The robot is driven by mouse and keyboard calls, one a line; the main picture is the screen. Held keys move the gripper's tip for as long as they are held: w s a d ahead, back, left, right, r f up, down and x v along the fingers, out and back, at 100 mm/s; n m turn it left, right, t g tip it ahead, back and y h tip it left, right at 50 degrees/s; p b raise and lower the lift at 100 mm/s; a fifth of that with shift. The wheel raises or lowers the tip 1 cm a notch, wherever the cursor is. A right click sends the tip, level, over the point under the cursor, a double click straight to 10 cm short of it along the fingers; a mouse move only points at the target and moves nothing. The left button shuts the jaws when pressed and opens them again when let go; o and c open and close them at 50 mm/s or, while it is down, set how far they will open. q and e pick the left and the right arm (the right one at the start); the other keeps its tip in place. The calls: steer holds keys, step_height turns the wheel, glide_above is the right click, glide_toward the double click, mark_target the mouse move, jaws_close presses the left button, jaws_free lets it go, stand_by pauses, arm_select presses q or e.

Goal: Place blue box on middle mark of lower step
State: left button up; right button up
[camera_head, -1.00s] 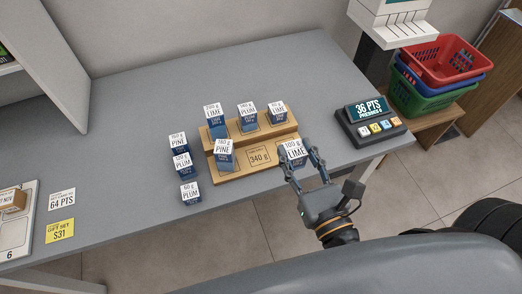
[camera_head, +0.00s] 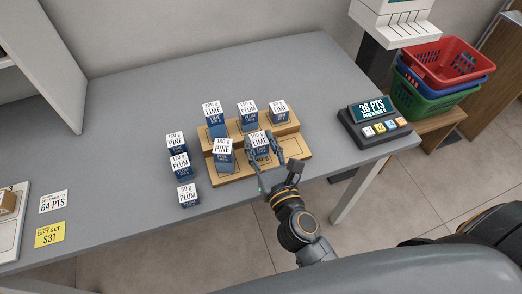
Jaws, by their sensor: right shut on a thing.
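A blue box with a white top, labelled LIME (camera_head: 258,142), is between the fingers of my right gripper (camera_head: 264,150), which is shut on it. The box is over the middle of the wooden stand's lower step (camera_head: 295,166). The middle mark is mostly hidden by the box and fingers; whether the box touches the step I cannot tell. A blue PINE box (camera_head: 223,153) stands at the left end of the lower step. My left gripper is not in view.
Three blue boxes, LIME (camera_head: 213,120), PLUM (camera_head: 248,114) and another LIME (camera_head: 279,112), stand on the upper step. More boxes, including a PLUM box (camera_head: 187,194), stand left of the stand. A points display (camera_head: 374,118) stands at the right.

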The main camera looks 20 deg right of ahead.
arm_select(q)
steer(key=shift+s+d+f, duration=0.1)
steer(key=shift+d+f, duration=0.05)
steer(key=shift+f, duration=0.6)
arm_select(e)
step_height(320, 180, down, 2)
arm_select(q)
steer(key=shift+b, duration=0.3)
arm_select(e)
steer(key=shift+f, duration=0.2)
steer(key=o, duration=1.2)
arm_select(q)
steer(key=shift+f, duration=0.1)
arm_select(e)
steer(key=shift+r, duration=0.15)
